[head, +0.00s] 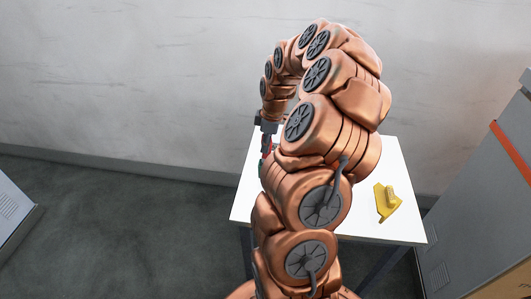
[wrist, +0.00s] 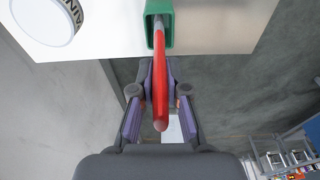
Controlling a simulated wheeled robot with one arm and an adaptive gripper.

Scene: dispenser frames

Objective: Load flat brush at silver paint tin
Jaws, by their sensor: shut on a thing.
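In the wrist view my gripper (wrist: 158,92) is shut on a long red handle (wrist: 160,75), which I take to be the flat brush. Its far end reaches into or over a green open box-like holder (wrist: 150,8); I cannot tell which, and no bristles show. A white round tin (wrist: 45,43) with dark lettering is at the upper left, cut off by the frame; no silver tin can be made out. In the head view my gripper (head: 267,127) is at the table's left side, with a bit of red below it, mostly behind my arm.
The white table (head: 243,207) is largely hidden by my arm. A yellow bracket-like piece (head: 388,202) lies on its right side. A grey cabinet (head: 480,190) stands close at the right, and another grey unit (head: 12,215) at the left. The floor between is clear.

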